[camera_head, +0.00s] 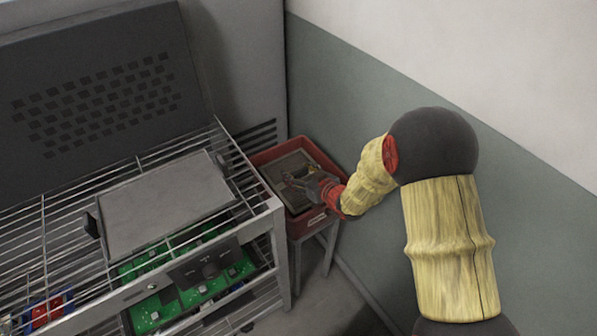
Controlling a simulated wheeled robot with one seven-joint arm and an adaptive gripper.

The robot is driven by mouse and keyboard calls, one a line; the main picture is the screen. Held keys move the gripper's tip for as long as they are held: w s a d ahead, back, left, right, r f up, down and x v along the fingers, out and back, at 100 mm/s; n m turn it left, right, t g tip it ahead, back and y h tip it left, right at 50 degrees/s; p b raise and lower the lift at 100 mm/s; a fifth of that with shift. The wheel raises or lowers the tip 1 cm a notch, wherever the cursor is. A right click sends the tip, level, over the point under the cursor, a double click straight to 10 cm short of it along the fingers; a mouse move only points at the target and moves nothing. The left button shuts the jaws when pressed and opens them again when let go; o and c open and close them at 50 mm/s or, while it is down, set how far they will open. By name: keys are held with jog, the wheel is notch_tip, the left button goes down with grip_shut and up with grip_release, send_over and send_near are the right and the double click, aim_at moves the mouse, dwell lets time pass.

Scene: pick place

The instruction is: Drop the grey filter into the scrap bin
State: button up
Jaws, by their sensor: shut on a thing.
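The red scrap bin (268,155) stands on a small stand in the corner between the wire rack and the wall. My gripper (303,183) reaches over it from the right, its fingers within the bin's outline. It is shut on a flat grey piece, which looks like the grey filter (286,166). The filter lies within the bin's outline, partly hidden by the fingers. I cannot tell whether it touches the bin's floor or walls.
A wire rack (45,235) fills the left, its near post close to the bin. A flat grey panel (165,205) lies on it, with green circuit boards (150,312) below. The wall (345,100) stands close behind and right of the bin.

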jog(key=o, duration=1.3)
jog(key=v, duration=1.2)
jog(key=shift+d, duration=0.1)
